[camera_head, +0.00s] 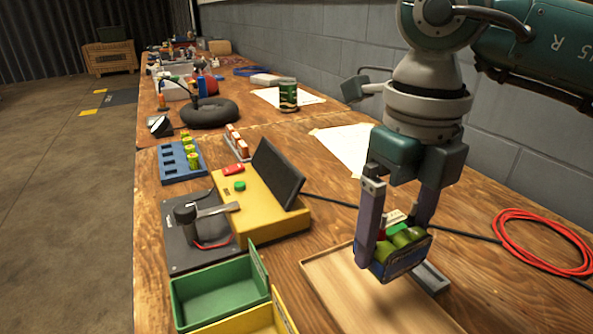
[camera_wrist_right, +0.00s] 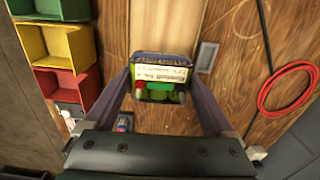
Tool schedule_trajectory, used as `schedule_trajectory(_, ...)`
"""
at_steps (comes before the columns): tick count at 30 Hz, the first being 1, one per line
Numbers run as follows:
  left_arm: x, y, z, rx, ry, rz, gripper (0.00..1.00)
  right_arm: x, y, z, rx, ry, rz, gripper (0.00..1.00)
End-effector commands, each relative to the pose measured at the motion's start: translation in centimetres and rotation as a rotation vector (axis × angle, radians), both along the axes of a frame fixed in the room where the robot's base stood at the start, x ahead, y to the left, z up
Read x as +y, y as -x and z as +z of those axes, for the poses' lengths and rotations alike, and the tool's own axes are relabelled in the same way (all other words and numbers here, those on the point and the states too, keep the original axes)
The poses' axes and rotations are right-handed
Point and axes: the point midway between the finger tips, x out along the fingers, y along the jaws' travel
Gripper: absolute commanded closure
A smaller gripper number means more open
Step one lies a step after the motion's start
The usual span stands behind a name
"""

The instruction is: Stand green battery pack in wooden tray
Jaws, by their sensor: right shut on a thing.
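My right gripper (camera_head: 398,215) is shut on the green battery pack (camera_head: 405,243), a block of green cells in a dark blue wrap. The pack is above the far part of the wooden tray (camera_head: 350,295), a shallow light-wood tray at the front of the bench. In the right wrist view the pack (camera_wrist_right: 162,78) sits between the two fingers, in front of the tray (camera_wrist_right: 165,25). I cannot tell whether the pack touches the tray. My left gripper is not in view.
Green (camera_head: 215,292) and yellow bins stand left of the tray. A yellow device (camera_head: 262,205) with a dark panel is behind them. A grey block (camera_head: 431,278) lies at the tray's right side. A red cable coil (camera_head: 540,240) lies at the right.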

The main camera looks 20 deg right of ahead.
Motion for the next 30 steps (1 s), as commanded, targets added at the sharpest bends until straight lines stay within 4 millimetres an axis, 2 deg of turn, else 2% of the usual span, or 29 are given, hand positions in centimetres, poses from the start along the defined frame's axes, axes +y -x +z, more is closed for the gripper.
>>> schedule_trajectory(8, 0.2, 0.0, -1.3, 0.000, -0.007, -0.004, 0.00, -0.1, 0.0, -1.6, -0.001, 0.000, -0.036, 0.99)
schedule_trajectory(21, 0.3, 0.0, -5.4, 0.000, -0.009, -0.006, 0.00, -0.1, 0.0, -6.2, -0.001, 0.001, -0.033, 0.99)
schedule_trajectory(30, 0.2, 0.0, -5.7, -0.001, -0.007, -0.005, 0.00, -0.1, 0.0, -6.7, -0.001, 0.001, -0.033, 0.99)
